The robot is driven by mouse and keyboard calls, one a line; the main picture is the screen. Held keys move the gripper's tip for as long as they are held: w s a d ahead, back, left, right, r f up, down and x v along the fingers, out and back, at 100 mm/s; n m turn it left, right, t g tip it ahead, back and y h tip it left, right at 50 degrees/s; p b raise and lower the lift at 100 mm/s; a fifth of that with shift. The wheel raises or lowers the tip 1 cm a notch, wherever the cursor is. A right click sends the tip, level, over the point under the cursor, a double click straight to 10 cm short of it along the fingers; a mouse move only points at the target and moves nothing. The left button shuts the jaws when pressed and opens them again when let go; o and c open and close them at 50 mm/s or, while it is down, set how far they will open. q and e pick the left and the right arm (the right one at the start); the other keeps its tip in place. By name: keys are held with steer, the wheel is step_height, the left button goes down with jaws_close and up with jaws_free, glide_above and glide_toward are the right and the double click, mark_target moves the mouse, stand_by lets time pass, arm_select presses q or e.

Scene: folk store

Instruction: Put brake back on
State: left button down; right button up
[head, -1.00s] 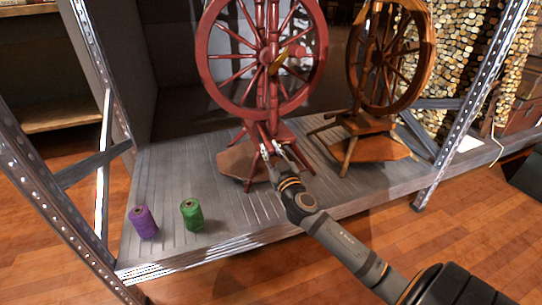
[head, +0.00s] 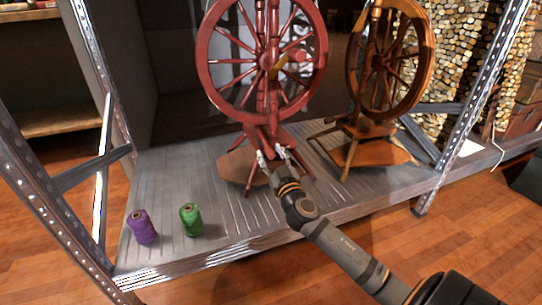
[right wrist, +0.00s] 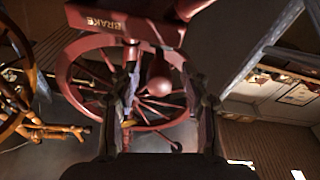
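The red spinning wheel (head: 264,110) stands upright on the grey shelf. In the right wrist view a red wooden part with the label BRAKE (right wrist: 105,25) shows at the top, upside down. A rounded red knob (right wrist: 158,79) hangs below it, with the wheel's spokes behind. My right gripper (head: 273,154) is at the low front of the red wheel, its fingers apart. In the right wrist view the knob shows in the gap between the fingers, and I see no finger closed on it. I cannot tell a separate loose brake piece. My left gripper is not in view.
A brown spinning wheel (head: 352,128) stands close on the right. A purple thread spool (head: 142,228) and a green one (head: 191,220) stand at the left front of the grey shelf (head: 225,222). Metal posts (head: 470,110) bound the shelf. The front middle of the shelf is clear.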

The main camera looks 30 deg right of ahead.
steer(key=shift+s+f, duration=0.1)
steer(key=shift+s, duration=0.25)
steer(key=v, duration=1.1)
steer(key=shift+s+a, duration=0.1)
